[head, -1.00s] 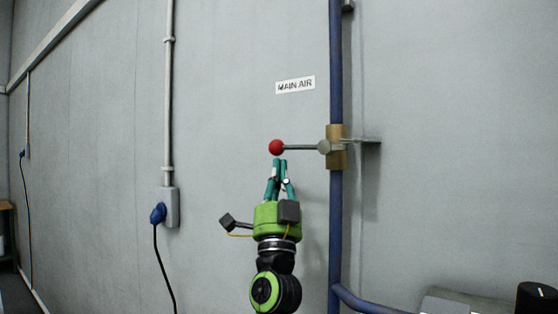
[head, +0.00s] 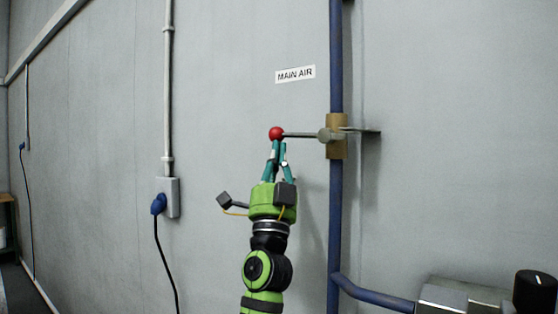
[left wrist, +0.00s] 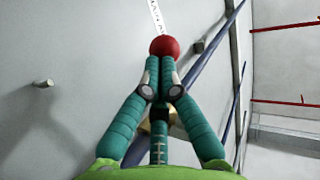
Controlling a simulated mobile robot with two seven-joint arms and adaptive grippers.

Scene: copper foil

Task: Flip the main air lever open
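The main air lever (head: 300,135) is a thin grey bar lying about level, with a red ball knob (head: 275,133) at its left end. Its right end meets a brass valve body (head: 337,148) on the blue vertical pipe, under the "MAIN AIR" label (head: 295,74). My left gripper (head: 278,145) points up from below, its teal fingertips close together just under the red knob. In the left wrist view the fingertips (left wrist: 161,62) meet right below the knob (left wrist: 164,46), touching it or nearly so; the knob is not between them. My right gripper is not in view.
The blue pipe (head: 335,230) runs vertically to the right of my arm and branches right near the bottom. A grey box with a black knob (head: 536,292) stands at the lower right. A socket with a blue plug (head: 159,203) and black cable is on the wall at left.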

